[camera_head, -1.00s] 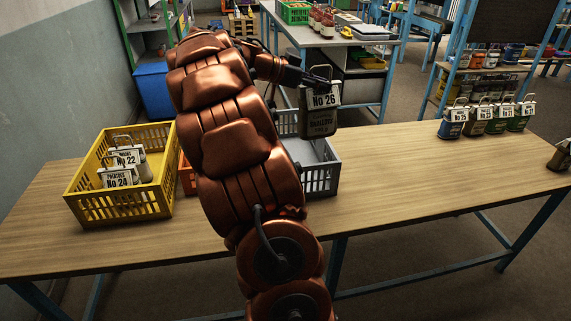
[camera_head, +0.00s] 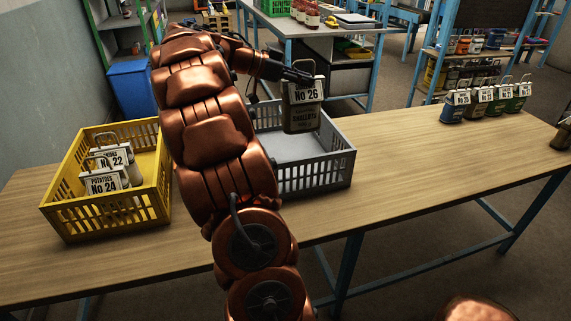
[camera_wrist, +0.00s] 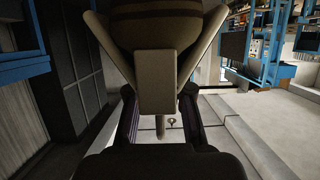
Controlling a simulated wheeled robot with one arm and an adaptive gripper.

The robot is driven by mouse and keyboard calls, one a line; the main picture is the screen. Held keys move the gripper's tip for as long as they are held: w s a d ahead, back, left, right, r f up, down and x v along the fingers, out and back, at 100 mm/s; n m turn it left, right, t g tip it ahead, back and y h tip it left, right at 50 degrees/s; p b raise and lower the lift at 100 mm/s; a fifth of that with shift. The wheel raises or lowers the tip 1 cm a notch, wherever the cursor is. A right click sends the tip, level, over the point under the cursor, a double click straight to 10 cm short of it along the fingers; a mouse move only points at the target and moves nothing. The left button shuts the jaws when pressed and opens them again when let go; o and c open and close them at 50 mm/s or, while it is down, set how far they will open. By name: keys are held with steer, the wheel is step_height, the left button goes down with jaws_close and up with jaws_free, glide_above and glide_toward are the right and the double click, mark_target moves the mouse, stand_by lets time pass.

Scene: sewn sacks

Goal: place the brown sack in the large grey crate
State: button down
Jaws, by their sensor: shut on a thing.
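The brown sack (camera_head: 303,118), dark and tagged No 26 Shallots, hangs upright from my gripper (camera_head: 306,77). My gripper is shut on its top handle. In the wrist view the sack (camera_wrist: 155,32) fills the upper middle, above my gripper's fingers (camera_wrist: 160,115). The large grey crate (camera_head: 318,180) stands on the table. In the head view the sack overlaps the crate's back part and appears above it. The crate's visible floor is bare; my arm hides its left side.
A yellow crate (camera_head: 108,215) at the left holds sacks tagged No 22 (camera_head: 112,161) and No 24 (camera_head: 103,186). Several tagged sacks (camera_head: 487,103) stand in a row at the table's right, with another dark sack (camera_head: 562,137) at the picture's right edge. The table right of the grey crate is clear.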

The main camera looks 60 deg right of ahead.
mark_target(302, 122)
step_height(302, 122, down, 3)
steer(key=shift+s+r+b, duration=0.1)
steer(key=shift+r+b, duration=0.1)
steer(key=shift+b, duration=0.6)
step_height(302, 122, down, 10)
steer(key=shift+r+p, duration=0.1)
steer(key=shift+p, duration=0.7)
steer(key=shift+f+b, duration=0.7)
steer(key=shift+b, duration=0.7)
steer(key=c, duration=1.1)
jaws_free()
steer(key=shift+o, duration=0.2)
steer(key=shift+r+p, duration=0.2)
steer(key=shift+p, duration=0.15)
